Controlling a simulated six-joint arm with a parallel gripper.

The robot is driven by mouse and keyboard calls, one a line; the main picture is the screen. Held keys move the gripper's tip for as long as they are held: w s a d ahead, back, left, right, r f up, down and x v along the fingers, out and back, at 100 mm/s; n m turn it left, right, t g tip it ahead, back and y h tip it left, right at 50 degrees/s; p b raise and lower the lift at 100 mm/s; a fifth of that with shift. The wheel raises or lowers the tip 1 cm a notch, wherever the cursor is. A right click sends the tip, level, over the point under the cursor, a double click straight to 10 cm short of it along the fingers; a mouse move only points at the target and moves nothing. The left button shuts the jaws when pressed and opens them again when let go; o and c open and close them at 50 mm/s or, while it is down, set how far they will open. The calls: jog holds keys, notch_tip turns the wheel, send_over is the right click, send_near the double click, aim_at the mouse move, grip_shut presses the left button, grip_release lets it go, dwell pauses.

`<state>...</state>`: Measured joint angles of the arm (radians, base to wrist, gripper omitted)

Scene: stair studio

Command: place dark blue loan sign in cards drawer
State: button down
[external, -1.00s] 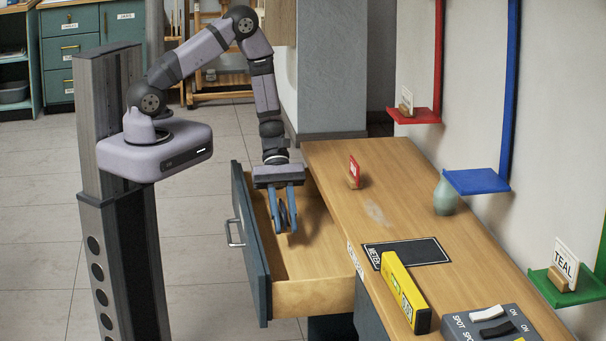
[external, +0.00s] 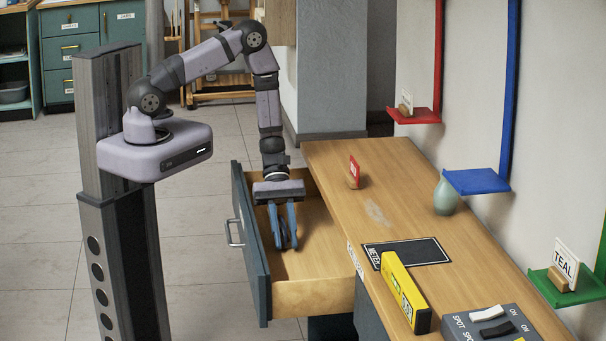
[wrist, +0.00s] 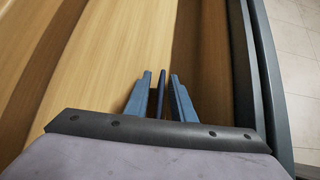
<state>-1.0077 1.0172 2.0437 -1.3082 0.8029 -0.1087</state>
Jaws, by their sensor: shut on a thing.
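My gripper (external: 284,242) points down inside the open drawer (external: 318,297), with its fingertips low near the drawer's wooden floor. In the wrist view my gripper (wrist: 160,80) has its two blue fingers on either side of a thin dark blue piece, the loan sign (wrist: 161,88), seen edge-on. The fingers hide most of the sign in the external view, and its face and lettering do not show. I cannot tell whether it touches the drawer floor.
The drawer's dark front (external: 250,245) stands left of my gripper, and the wooden counter (external: 330,190) stands right. The drawer floor around my gripper looks clear.

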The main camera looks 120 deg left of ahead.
jog(key=shift+f, duration=0.2)
jog(key=c, duration=1.5)
grip_release()
jog(key=shift+r, duration=0.1)
jog(key=shift+r, duration=0.15)
jog(key=v, duration=1.2)
jog(key=shift+b, duration=0.3)
